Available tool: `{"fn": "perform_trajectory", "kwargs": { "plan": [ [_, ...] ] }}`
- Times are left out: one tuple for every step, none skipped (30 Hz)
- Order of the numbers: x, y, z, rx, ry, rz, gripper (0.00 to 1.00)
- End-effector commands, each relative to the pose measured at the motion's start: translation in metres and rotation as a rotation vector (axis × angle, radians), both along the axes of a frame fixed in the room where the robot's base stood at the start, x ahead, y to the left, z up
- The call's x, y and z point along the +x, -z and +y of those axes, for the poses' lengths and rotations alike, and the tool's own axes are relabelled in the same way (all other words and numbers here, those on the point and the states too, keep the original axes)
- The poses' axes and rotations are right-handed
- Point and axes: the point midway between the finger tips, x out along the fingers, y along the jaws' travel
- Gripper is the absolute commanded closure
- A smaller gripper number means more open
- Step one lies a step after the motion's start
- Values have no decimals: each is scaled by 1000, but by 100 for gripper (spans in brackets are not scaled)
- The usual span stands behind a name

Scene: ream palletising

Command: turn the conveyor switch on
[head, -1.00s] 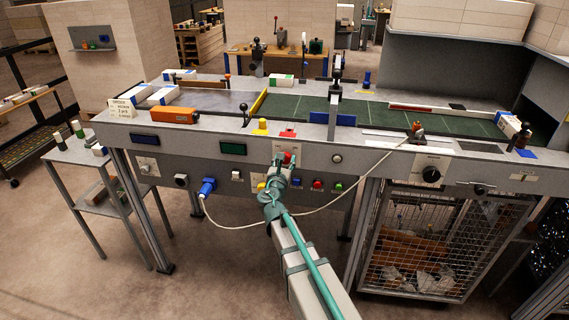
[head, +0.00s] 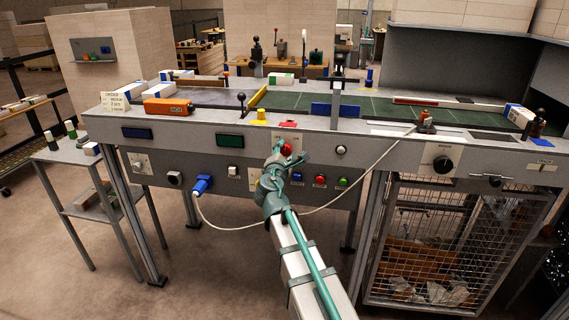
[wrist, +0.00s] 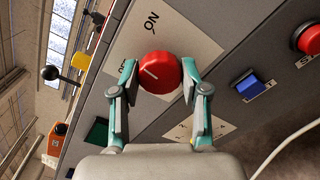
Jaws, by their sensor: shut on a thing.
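The conveyor switch is a round red knob (wrist: 160,73) on a pale plate (wrist: 190,35) marked ON, with a second label partly hidden at its left. A short white line on the knob slants toward that partly hidden label, not toward ON. In the head view the knob (head: 287,150) is on the front panel of the conveyor bench. My gripper (wrist: 157,76) has one teal finger on each side of the knob and is shut on it. In the head view my gripper (head: 285,156) reaches up to the panel from below.
A blue button (wrist: 254,86) and a red button (wrist: 306,38) lie right of the switch in the wrist view. A white cable (head: 330,200) hangs in a loop from a blue plug (head: 202,185), passing behind my arm. A mesh cage (head: 455,240) stands below right.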

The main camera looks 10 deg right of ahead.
Motion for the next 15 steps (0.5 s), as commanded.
{"fn": "perform_trajectory", "kwargs": {
  "plan": [
    [0, 6, 0, 41, 1, -18, 90],
    [0, 6, 0, 68, 1, -29, 90],
    [0, 6, 0, 103, 1, -42, 90],
    [1, 6, 0, 130, 0, -53, 90],
    [1, 6, 0, 157, 0, -63, 90],
    [1, 6, 0, 192, 0, -78, 90],
    [1, 6, 0, 217, 0, -88, 90],
    [1, 6, 0, 243, 0, -98, 90],
    [1, 6, 0, 276, 0, -111, 90],
    [1, 5, 0, 301, 0, -121, 90],
    [1, 5, 0, 324, 0, -130, 90],
    [1, 5, 0, 353, 0, -140, 90],
    [1, 5, 0, 375, 0, -149, 90],
    [1, 5, 0, 397, 0, -158, 90],
    [1, 4, 0, 423, 0, -168, 90]
  ]
}}
